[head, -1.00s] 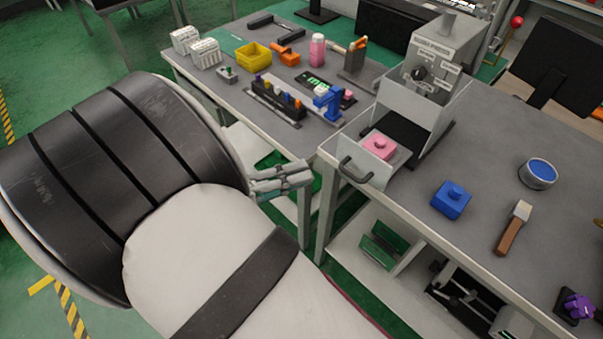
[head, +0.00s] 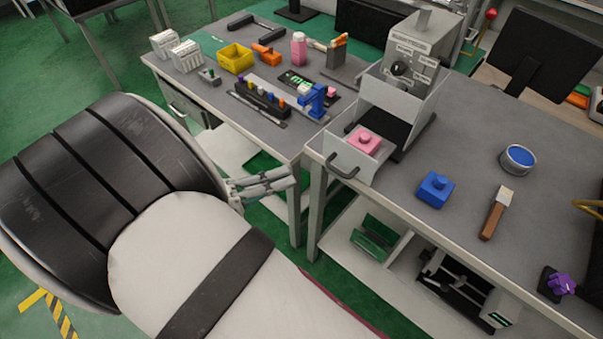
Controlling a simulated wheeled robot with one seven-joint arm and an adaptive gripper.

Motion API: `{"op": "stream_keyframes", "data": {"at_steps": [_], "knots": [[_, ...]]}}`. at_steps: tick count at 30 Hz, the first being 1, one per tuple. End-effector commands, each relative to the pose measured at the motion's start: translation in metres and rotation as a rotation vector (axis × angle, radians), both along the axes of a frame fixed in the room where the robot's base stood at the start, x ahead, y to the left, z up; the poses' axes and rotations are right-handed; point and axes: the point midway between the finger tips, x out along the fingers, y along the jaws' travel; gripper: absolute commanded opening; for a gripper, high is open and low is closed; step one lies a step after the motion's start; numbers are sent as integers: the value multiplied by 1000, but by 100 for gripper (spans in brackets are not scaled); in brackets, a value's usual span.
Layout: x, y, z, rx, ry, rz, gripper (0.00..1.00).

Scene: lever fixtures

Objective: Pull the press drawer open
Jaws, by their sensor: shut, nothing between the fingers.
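The press (head: 411,85) is a grey machine on the right-hand table. Its drawer (head: 350,150) projects from the front, with the pale front panel close to the table's edge. A dark curved handle (head: 342,170) is on that panel. A pink block (head: 364,139) sits in the drawer. My gripper (head: 290,183) is shut and empty, left of the handle and apart from it, off the table's edge. My arm fills the lower left of the head view and hides the floor there.
A blue block (head: 435,191), a brush-like tool (head: 497,213) and a bowl with blue contents (head: 518,158) are on the right table. The left table (head: 215,97) holds a yellow bin (head: 236,58) and several small items. A narrow gap separates the tables.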

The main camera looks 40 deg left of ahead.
Motion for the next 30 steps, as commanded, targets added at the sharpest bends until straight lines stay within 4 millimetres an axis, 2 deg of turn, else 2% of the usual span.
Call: {"op": "stream_keyframes", "data": {"at_steps": [1, 4, 8, 12, 17, 23, 30], "knots": [[-13, 3, -7, -17, -2, 30, 0], [-8, -1, -7, -2, 20, 15, 0], [13, -17, -8, 86, 125, -50, 0], [37, -46, -10, 274, 294, -169, 0], [49, -71, -6, 536, 455, -307, 0], [51, -90, 16, 889, 583, -467, 0], [47, -100, 58, 1291, 642, -613, 0]]}}
